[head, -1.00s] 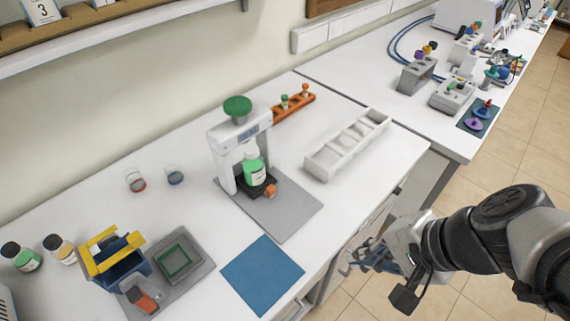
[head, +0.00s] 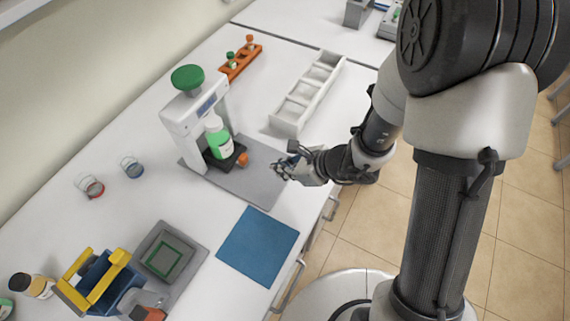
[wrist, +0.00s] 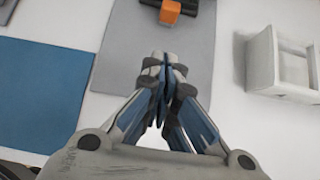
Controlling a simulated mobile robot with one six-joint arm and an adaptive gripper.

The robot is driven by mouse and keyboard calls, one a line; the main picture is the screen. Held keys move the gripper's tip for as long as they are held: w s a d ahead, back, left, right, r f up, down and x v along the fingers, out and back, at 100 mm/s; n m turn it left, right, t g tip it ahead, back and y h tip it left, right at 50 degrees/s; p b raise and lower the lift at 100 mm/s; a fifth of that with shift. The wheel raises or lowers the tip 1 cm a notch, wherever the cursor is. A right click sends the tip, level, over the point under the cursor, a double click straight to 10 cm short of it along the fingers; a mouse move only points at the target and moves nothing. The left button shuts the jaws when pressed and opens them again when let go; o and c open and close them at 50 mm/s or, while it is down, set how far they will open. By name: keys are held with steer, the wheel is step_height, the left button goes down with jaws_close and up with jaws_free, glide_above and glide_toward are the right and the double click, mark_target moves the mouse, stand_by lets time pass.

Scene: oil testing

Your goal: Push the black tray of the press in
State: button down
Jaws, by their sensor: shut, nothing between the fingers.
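The press (head: 186,113) is a white frame with a green knob on top, standing on a grey base plate (head: 251,178). Its black tray (head: 232,163) sticks out at the front and carries a white bottle with a green band (head: 218,142). An orange handle (head: 242,159) is on the tray's front; it also shows at the top of the wrist view (wrist: 171,11). My gripper (head: 281,168) is shut and empty over the front part of the grey plate, apart from the handle. In the wrist view my fingertips (wrist: 164,62) point toward the handle with a gap between.
A white compartment box (head: 308,92) stands right of the press. A blue mat (head: 258,246) lies in front. A yellow and blue holder (head: 96,280) is at the lower left. Two small glass containers (head: 132,168) stand left of the press. An orange rack (head: 240,62) is behind.

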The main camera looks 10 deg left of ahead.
mark_target(244, 158)
steer(key=b+x, duration=0.1)
steer(key=x, duration=0.5)
steer(key=shift+s, duration=0.1)
steer(key=shift+w+a+r, duration=0.1)
steer(key=shift+w+a, duration=0.15)
steer(key=shift+a, duration=0.35)
steer(key=shift+w+a+r, duration=0.1)
steer(key=shift+w+a, duration=0.15)
steer(key=shift+a, duration=0.3)
steer(key=shift+w+a, duration=0.25)
steer(key=shift+a, duration=0.35)
steer(key=a, duration=0.1)
steer(key=w+a, duration=0.1)
steer(key=a+b, duration=0.1)
steer(key=a, duration=0.1)
steer(key=shift+w+r, duration=0.1)
steer(key=shift+w, duration=0.2)
